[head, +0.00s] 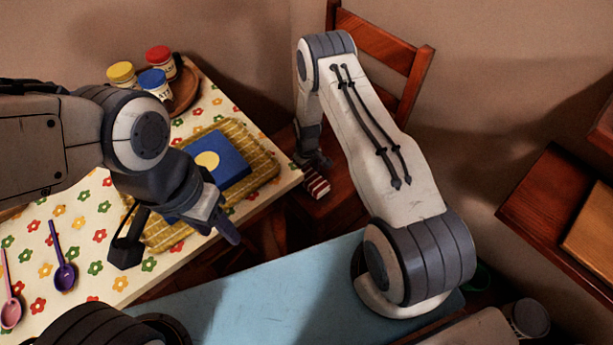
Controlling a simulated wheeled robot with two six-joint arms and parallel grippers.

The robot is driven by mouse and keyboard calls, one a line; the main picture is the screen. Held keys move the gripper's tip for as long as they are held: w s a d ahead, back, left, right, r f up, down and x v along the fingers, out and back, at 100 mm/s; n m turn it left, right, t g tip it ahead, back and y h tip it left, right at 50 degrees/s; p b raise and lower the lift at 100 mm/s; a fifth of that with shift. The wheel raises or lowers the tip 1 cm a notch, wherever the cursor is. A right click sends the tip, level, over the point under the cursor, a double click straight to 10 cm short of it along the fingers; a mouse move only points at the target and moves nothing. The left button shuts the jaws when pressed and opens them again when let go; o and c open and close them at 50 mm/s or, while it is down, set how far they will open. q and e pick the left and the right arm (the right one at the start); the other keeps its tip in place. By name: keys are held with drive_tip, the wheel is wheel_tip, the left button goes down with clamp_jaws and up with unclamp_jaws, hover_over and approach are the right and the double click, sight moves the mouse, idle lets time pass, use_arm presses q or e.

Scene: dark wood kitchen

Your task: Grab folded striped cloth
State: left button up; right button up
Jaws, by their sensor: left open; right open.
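The red and white striped cloth (317,187) is a small folded bundle at the dark wooden chair, beyond the table's right corner. My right gripper (318,165) points down right above the cloth, very close to it. It is open, but its fingers are small and dark here, and I cannot tell whether they touch the cloth or straddle it. My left gripper (178,240) is open and empty over the front edge of the table, and it hides part of the woven mat.
The flowered table (95,215) bears a yellow woven mat (262,170) with a blue box (225,148). Several jars (158,57) stand on a round tray (187,88). Spoons (64,272) lie at left. The chair back (405,60) rises behind my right arm.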

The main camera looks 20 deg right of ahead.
drive_tip(key=c, duration=1.3)
